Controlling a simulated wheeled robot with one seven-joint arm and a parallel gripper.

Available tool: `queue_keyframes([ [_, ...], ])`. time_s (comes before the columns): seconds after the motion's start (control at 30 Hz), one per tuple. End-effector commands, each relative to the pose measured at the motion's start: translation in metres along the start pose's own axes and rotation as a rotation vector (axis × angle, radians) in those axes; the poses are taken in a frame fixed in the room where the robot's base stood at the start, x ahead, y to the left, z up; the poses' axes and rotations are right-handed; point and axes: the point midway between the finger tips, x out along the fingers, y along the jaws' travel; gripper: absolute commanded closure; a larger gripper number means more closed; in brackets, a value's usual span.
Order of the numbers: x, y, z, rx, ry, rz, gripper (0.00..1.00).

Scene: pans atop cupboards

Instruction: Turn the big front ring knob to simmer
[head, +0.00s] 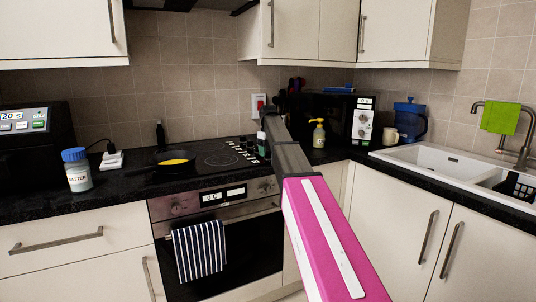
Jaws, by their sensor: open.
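The black hob (205,163) is set in the counter, with ring outlines on its glass. Small white markings or controls (243,152) run along its right side; single knobs cannot be told apart there. The oven front below carries a round metal knob on the left (178,208) and another on the right (267,187), close beside my arm in the picture. Their settings are too small to read. My gripper (268,110) is at the dark far end of my pink arm, right of the hob in the picture. It is open; its fingers are hard to make out.
A blue-lidded jar (76,170) stands on the left counter. A striped towel (198,250) hangs on the oven handle. A yellow pump bottle (318,134) and a microwave (345,115) stand behind my arm.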

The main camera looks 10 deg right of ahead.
Motion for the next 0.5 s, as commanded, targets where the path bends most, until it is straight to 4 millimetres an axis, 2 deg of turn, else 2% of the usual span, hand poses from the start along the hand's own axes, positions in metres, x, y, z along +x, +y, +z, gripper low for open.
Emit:
queue_keyframes([
  [0.17, 0.0104, -0.0001, 0.0001, 0.0, 0.001, 0.0, 0.35],
  [0.43, 0.0117, 0.0001, -0.0001, 0.0, 0.001, 0.001, 0.35],
  [0.47, 0.0116, 0.0001, -0.0001, 0.0, 0.001, 0.0, 0.39],
  [0.5, 0.0116, 0.0, -0.0001, 0.0, 0.001, 0.0, 0.52],
])
